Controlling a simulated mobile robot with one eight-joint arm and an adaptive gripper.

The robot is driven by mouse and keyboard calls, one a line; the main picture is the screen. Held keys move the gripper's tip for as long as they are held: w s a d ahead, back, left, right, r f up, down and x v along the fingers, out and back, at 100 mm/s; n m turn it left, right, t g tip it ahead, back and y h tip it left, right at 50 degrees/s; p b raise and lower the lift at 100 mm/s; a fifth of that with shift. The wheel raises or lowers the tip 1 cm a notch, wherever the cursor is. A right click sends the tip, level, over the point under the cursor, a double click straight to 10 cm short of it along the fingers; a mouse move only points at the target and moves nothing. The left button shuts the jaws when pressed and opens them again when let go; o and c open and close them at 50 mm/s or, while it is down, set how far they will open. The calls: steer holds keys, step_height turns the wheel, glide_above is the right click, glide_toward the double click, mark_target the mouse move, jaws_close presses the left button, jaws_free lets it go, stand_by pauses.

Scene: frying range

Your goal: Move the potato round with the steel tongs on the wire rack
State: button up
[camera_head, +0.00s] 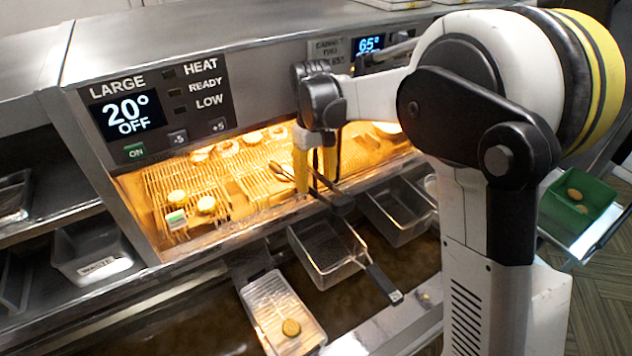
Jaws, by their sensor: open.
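My gripper (316,180), with yellow fingers, is open over the front right part of the lit wire rack (240,180). A thin looped metal piece (281,172), perhaps the end of the steel tongs, lies on the rack just left of the fingers. A dark bar runs below the fingers; I cannot tell whether it belongs to the tongs. Potato rounds lie on the rack at the left, one (177,197) beside another (206,204). Paler round pieces (229,147) lie along the rack's back. Another round (291,328) lies on a metal tray (262,300) in front.
Fryer baskets stand before the rack, one (325,245) with a long black handle and another (400,210) to its right. A green crate (555,215) with rounds stands far right. The heater hood (150,105) overhangs the rack.

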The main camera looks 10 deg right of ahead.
steer(key=shift+r, duration=0.6)
steer(key=s+d, duration=0.4)
steer(key=s, duration=0.5)
steer(key=s+d, duration=0.3)
steer(key=s, duration=0.6)
steer(key=shift+s+d+r, duration=0.3)
steer(key=shift+d+r, duration=0.1)
steer(key=shift+r, duration=0.05)
steer(key=shift+w, duration=0.1)
steer(key=shift+a, duration=0.15)
